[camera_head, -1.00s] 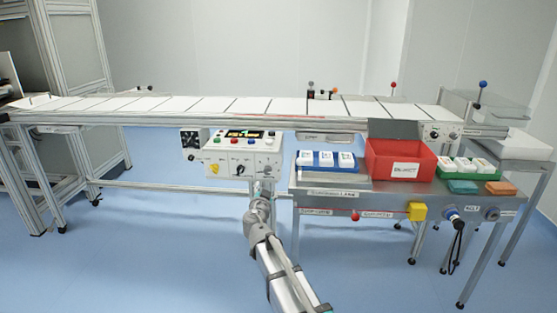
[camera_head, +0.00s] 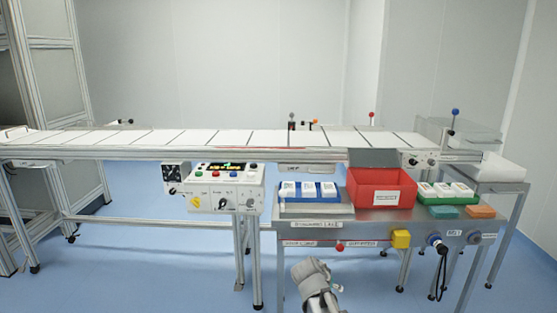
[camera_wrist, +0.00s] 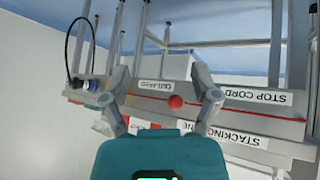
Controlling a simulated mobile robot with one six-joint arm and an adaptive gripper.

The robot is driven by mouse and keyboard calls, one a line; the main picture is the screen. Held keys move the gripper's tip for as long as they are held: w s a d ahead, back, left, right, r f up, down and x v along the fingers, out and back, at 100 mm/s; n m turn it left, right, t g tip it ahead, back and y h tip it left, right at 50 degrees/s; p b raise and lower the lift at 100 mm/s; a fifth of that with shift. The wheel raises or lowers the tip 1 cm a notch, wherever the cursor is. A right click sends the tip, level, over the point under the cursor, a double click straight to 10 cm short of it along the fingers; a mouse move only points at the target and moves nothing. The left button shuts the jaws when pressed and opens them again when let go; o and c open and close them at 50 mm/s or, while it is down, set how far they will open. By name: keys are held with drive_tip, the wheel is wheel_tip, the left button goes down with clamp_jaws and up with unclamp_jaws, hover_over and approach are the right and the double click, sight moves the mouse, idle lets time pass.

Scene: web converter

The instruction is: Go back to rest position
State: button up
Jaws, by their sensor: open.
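My gripper (camera_wrist: 160,72) shows in the wrist view with its two fingers spread apart and nothing between them. Beyond them is the front edge of the steel side table (camera_wrist: 235,118), seen upside down, with its labels and a red knob (camera_wrist: 175,102). The gripper looks apart from the table, though its exact distance is hard to judge. In the head view only part of my arm shows at the bottom middle, in front of the table (camera_head: 375,228); the fingers cannot be made out there.
The conveyor (camera_head: 150,140) runs across the back, with a control panel (camera_head: 228,190) in front. On the side table stand a red bin (camera_head: 365,197), a blue tray (camera_head: 307,199) and a green tray (camera_head: 440,199) with white packs. Floor at left is clear.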

drive_tip(key=s+d+f+n+g+y, duration=0.1)
drive_tip(key=s+f+n+g+y, duration=0.15)
drive_tip(key=s, duration=0.55)
drive_tip(key=s+f+n+g+y, duration=0.2)
drive_tip(key=s+n+g+y, duration=0.15)
drive_tip(key=s, duration=0.35)
wheel_tip(320, 180, up, 35)
drive_tip(key=p, duration=3.5)
drive_tip(key=shift+w+m+h, duration=0.15)
drive_tip(key=shift+m+h, duration=0.15)
drive_tip(key=shift+d+r, duration=0.1)
